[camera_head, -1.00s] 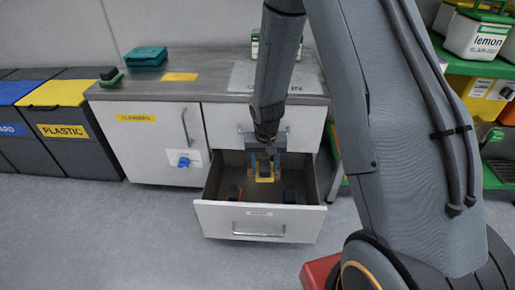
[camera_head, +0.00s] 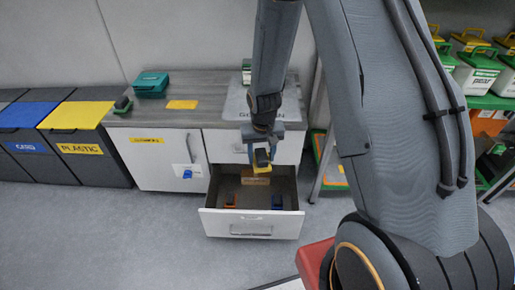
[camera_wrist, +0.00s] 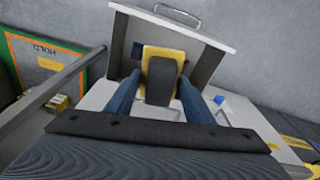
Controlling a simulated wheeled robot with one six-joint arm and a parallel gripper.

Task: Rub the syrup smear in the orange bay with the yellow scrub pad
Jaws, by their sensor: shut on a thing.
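My gripper (camera_head: 260,152) is shut on the yellow scrub pad (camera_head: 262,167) by its dark handle and holds it over the back part of the open drawer (camera_head: 250,222). In the wrist view the pad (camera_wrist: 162,58) sits between the two blue fingers, its grey handle toward the camera. I cannot make out a syrup smear; the pad hides much of the drawer in the wrist view.
A tan block (camera_head: 256,178) shows at the drawer's back. The counter (camera_head: 215,98) above bears a teal case (camera_head: 151,84) and a yellow cloth-like patch (camera_head: 182,104). Bins (camera_head: 82,145) stand left, shelves (camera_head: 490,102) right. Floor before the drawer is clear.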

